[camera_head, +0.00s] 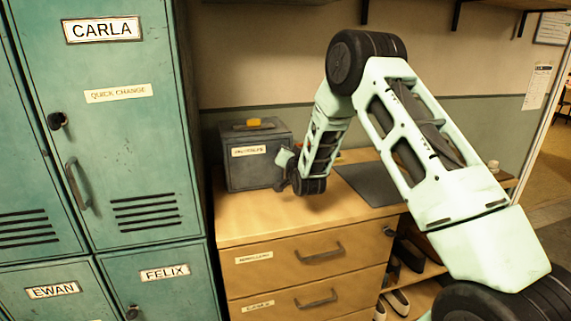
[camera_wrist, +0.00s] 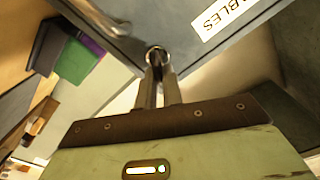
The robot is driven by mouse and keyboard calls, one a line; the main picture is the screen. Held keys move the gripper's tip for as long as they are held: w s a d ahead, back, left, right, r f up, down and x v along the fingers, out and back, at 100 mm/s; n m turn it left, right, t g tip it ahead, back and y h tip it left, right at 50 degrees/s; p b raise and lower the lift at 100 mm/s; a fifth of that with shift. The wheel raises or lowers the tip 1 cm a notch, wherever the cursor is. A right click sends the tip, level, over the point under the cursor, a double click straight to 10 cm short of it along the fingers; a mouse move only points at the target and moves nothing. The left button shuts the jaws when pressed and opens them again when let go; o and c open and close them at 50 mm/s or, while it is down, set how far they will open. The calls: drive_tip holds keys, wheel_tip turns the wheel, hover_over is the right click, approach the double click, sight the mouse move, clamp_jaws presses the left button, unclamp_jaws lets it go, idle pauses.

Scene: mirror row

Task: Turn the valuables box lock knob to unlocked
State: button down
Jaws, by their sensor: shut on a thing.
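The valuables box (camera_head: 240,176) is a dark grey case on the wooden drawer unit, with a white label on its front and a yellow-orange piece on its lid. In the wrist view its grey front (camera_wrist: 180,22) fills the top, with the label ending in "BLES". My gripper (camera_head: 287,168) is at the right part of the box front. In the wrist view my gripper (camera_wrist: 157,75) has its narrow fingers shut on the small round lock knob (camera_wrist: 157,52). The fingers partly cover the knob, and I cannot read its lock position. In the head view my wrist hides the knob.
The wooden drawer unit (camera_head: 300,222) bears the box and a dark mat (camera_head: 368,184). Teal lockers (camera_head: 130,140) stand close on the left. A green block (camera_wrist: 78,60) shows at the left in the wrist view. Shoes (camera_head: 398,302) lie on shelves at the right.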

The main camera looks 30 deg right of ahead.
drive_tip(key=shift+s+d+f+m+b, duration=0.1)
drive_tip(key=shift+f+m+b, duration=0.1)
drive_tip(key=shift+m+b, duration=1.85)
drive_tip(key=shift+w+d+f+m+b, duration=0.1)
drive_tip(key=shift+f+m+b, duration=0.15)
drive_tip(key=shift+m+b, duration=1.85)
drive_tip(key=shift+s+d+f+m+b, duration=0.1)
drive_tip(key=shift+f+m+b, duration=0.1)
drive_tip(key=shift+m+b, duration=1.85)
drive_tip(key=shift+b, duration=0.35)
drive_tip(key=c, duration=1.5)
unclamp_jaws()
drive_tip(key=shift+c, duration=0.2)
drive_tip(key=b+v, duration=0.1)
drive_tip(key=v, duration=1.6)
drive_tip(key=shift+s+b, duration=0.25)
drive_tip(key=shift+b, duration=0.05)
